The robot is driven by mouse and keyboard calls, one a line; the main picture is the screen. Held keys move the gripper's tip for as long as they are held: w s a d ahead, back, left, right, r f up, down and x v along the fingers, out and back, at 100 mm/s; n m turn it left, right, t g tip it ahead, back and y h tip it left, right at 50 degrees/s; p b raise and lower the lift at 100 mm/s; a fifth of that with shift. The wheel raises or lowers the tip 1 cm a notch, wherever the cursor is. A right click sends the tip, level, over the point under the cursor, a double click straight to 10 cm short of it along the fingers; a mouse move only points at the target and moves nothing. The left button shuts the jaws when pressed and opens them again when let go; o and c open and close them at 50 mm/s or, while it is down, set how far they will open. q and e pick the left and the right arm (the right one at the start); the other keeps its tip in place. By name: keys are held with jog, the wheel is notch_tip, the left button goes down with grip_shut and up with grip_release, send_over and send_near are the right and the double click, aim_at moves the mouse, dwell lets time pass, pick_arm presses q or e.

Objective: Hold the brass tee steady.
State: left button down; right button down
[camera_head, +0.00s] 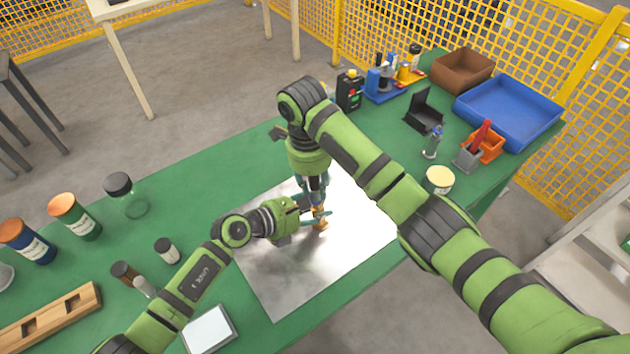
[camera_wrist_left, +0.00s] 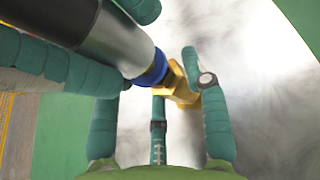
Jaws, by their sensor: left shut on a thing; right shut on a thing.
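The brass tee (camera_head: 320,224) stands over the shiny metal plate (camera_head: 285,275) on the green table. In the left wrist view the tee (camera_wrist_left: 180,84) is golden and partly hidden by fingers. My left gripper (camera_head: 312,219) comes from the left and is shut on the tee, its teal fingers around it. My right gripper (camera_head: 314,188) is above, pointing down, shut on a grey and black cylindrical tool (camera_wrist_left: 118,42) with a blue end. The blue end meets the tee's top in the left wrist view; whether it is threaded on cannot be told.
A blue tray (camera_head: 510,108), a brown bin (camera_head: 463,70) and an orange holder (camera_head: 487,146) stand at the right. Jars, a small bottle (camera_head: 166,250) and a wooden block (camera_head: 50,318) are at the left. The plate's front part is clear.

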jog(key=shift+f, duration=0.65)
jog(key=c, duration=0.9)
grip_release()
